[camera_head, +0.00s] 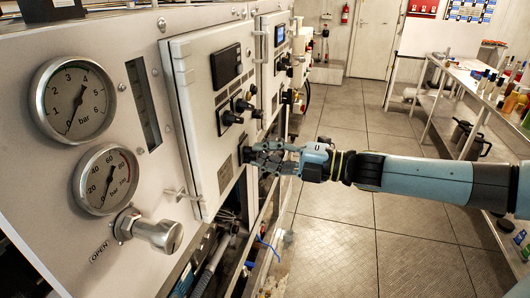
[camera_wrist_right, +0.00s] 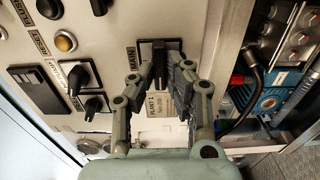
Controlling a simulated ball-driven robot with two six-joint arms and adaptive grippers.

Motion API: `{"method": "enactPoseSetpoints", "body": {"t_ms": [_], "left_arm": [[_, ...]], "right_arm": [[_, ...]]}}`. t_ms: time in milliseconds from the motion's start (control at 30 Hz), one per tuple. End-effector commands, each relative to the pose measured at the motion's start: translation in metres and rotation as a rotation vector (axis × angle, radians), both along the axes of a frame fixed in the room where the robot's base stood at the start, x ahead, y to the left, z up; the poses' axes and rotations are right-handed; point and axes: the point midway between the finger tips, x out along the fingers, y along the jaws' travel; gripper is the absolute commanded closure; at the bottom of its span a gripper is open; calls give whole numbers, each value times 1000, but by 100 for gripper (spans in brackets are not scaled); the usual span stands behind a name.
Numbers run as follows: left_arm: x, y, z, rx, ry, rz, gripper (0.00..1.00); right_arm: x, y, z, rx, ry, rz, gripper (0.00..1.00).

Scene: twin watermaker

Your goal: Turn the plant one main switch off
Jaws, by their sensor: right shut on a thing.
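The main switch (camera_wrist_right: 160,48) is a black rotary switch with a "MAIN" label beside it, on a pale panel in the right wrist view. A plate by it, partly hidden by the fingers, seems to read "PLANT 1". In the head view the switch (camera_head: 243,154) sits low on the near grey cabinet door (camera_head: 203,130). My right gripper (camera_head: 258,156) reaches it from the right. In the right wrist view the gripper's fingers (camera_wrist_right: 163,72) are closed on both sides of the switch handle, hiding part of it. My left gripper is not in view.
Other black selector knobs (camera_wrist_right: 78,78) and an amber lamp (camera_wrist_right: 66,42) are on the same panel. Two pressure gauges (camera_head: 75,99) and a valve knob (camera_head: 150,231) are at the left. A bench with bottles (camera_head: 515,100) stands right. The tiled floor (camera_head: 330,245) between is clear.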

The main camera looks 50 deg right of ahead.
Motion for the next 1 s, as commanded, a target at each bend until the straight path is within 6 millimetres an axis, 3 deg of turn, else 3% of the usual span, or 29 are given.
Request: {"method": "enactPoseSetpoints", "body": {"t_ms": [467, 500, 667, 1000], "left_arm": [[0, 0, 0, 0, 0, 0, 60], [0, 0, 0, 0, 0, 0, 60], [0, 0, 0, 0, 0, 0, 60], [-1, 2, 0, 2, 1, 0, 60]], "right_arm": [[-1, 0, -1, -16, -5, 0, 100], [-1, 0, -1, -16, -5, 0, 85], [-1, 0, -1, -14, -5, 0, 64], [-5, -2, -1, -14, -4, 1, 64]]}}
